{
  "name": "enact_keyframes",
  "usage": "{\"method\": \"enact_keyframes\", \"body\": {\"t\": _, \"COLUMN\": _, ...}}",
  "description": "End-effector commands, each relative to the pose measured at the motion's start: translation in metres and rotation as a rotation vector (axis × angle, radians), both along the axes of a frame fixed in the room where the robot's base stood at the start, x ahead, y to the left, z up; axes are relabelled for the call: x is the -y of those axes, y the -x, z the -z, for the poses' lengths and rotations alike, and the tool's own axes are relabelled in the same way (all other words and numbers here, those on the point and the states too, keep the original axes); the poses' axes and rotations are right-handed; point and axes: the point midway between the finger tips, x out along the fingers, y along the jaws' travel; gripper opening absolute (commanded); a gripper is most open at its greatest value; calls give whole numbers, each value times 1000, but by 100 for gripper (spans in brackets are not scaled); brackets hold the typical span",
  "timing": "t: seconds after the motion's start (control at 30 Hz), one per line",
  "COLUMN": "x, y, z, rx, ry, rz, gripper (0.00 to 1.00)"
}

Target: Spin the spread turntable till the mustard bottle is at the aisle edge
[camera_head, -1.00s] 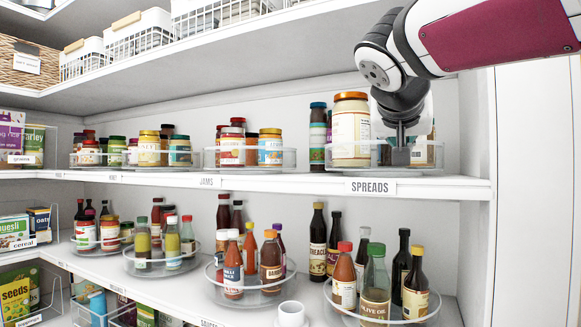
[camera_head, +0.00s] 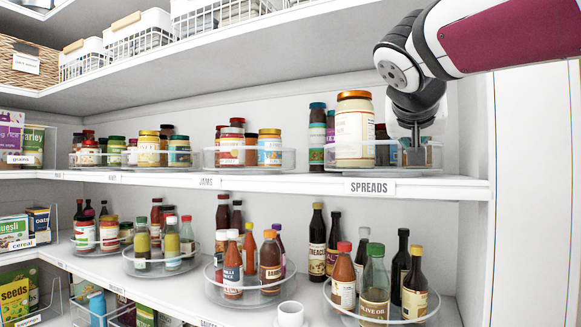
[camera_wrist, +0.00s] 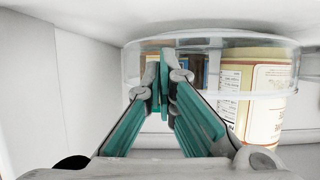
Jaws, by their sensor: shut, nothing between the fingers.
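The spread turntable (camera_head: 350,167) is a clear-rimmed round tray above the SPREADS label. A large cream jar with an orange lid (camera_head: 354,130) stands at its front left; it also shows at the right of the wrist view (camera_wrist: 265,95). Darker jars (camera_head: 317,135) stand behind it at the left, and small items (camera_head: 383,150) show between it and my gripper (camera_head: 414,163). I cannot make out a mustard bottle; part of the tray is hidden behind my gripper. My gripper is shut and empty, pointing down at the tray's right side. In the wrist view its fingertips (camera_wrist: 165,72) overlap the clear rim; contact is unclear.
The shelf above (camera_head: 270,62) overhangs the turntable. A pale upright wall (camera_head: 477,120) stands close at the right. The jams turntable (camera_head: 212,160) is to the left. Bottles, including a green one (camera_head: 375,280), stand on the shelf below.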

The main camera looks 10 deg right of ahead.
Motion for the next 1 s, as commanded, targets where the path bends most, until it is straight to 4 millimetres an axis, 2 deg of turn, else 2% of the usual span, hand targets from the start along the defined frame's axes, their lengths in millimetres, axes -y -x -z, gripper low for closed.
{"method": "enact_keyframes", "body": {"t": 0.27, "x": -2, "y": 1, "z": 0, "rx": 1, "ry": 0, "rz": -4, "gripper": 0}}
{"method": "enact_keyframes", "body": {"t": 0.7, "x": -2, "y": 31, "z": 0, "rx": 0, "ry": 0, "rz": -1, "gripper": 0}}
{"method": "enact_keyframes", "body": {"t": 1.0, "x": -3, "y": 35, "z": 0, "rx": 0, "ry": 0, "rz": -1, "gripper": 0}}
